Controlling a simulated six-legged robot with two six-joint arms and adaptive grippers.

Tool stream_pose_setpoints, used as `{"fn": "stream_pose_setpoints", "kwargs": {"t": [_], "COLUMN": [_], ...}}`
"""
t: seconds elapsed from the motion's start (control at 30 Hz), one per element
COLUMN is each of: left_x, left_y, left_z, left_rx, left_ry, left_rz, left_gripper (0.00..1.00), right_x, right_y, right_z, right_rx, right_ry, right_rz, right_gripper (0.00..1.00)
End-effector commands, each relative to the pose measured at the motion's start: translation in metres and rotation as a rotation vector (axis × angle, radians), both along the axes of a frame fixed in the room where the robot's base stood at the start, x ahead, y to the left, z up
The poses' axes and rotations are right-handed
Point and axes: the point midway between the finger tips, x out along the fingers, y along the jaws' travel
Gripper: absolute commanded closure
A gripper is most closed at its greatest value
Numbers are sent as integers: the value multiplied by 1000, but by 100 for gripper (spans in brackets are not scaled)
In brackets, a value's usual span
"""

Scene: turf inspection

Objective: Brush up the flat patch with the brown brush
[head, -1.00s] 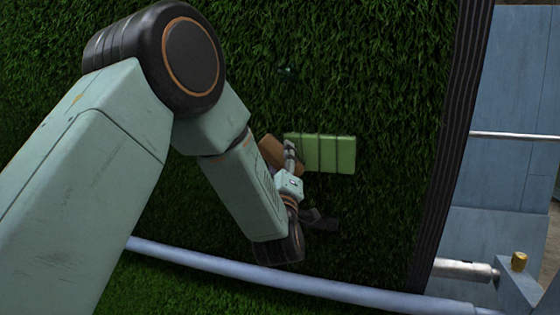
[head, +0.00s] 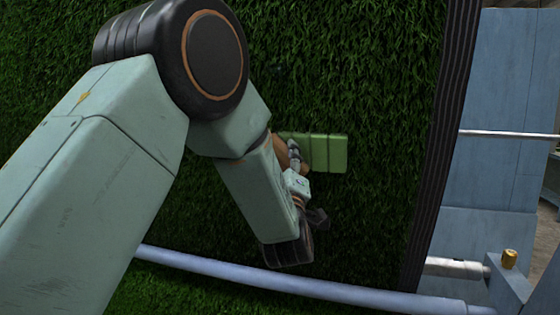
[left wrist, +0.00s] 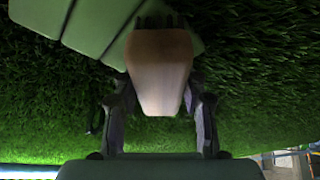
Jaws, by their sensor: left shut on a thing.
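A flat light-green patch (head: 333,153) of several smooth strips lies on the turf right of my left gripper in the head view. It also shows at the upper left of the left wrist view (left wrist: 95,25). My left gripper (head: 294,158) is shut on the brown brush (head: 281,151), at the left part of the patch. In the left wrist view the brush (left wrist: 160,70) sits between the two fingers, its dark bristles pointing away beside the patch's edge. Whether the bristles touch the surface cannot be told. My right gripper is not in view.
Dark green turf (head: 350,70) surrounds the patch and is mostly clear. A black ribbed edge strip (head: 440,150) bounds it on the right, with blue panels (head: 500,90) beyond. A pale blue rail (head: 260,280) crosses below.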

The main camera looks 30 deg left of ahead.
Motion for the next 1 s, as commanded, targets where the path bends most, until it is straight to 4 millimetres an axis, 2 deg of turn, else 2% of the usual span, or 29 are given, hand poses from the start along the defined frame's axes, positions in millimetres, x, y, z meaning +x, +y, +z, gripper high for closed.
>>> {"fn": "stream_pose_setpoints", "kwargs": {"t": [1.0], "left_x": [10], "left_y": [-36], "left_z": [1], "left_rx": [2], "left_ry": [-1], "left_rz": [-3], "left_gripper": [86], "right_x": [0], "right_y": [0], "right_z": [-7], "right_rx": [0], "right_ry": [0], "right_rz": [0], "right_gripper": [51]}}
